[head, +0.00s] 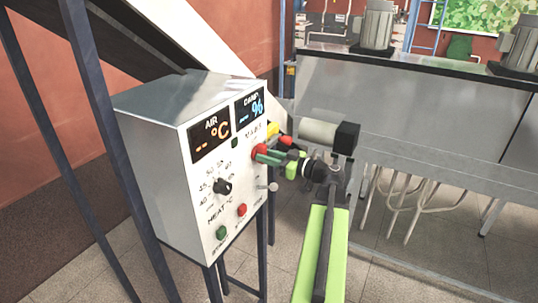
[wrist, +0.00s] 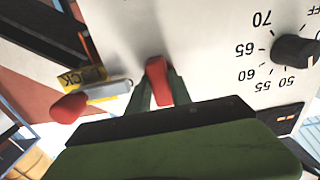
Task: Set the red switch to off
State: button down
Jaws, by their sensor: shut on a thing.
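The red switch (head: 259,152) is on the front of a white and grey control box, right of its black dial. In the wrist view the red switch (wrist: 158,80) stands between my two green fingers. My gripper (head: 268,155) reaches the panel from the right and is shut on the switch. I cannot read any on or off mark for this switch.
A second red handle (wrist: 68,108) with a yellow tag (wrist: 80,77) sits close beside the switch. The black dial (head: 222,187), a green button (head: 221,232), a red button (head: 242,209) and a small metal lever (head: 268,187) share the panel. Dark posts stand at left.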

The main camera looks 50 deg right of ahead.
jog(key=c, duration=1.2)
grip_release()
jog(key=shift+w, duration=0.1)
jog(key=shift+o, duration=0.2)
jog(key=v, duration=1.7)
jog(key=shift+s, duration=0.3)
jog(key=shift+f, duration=0.1)
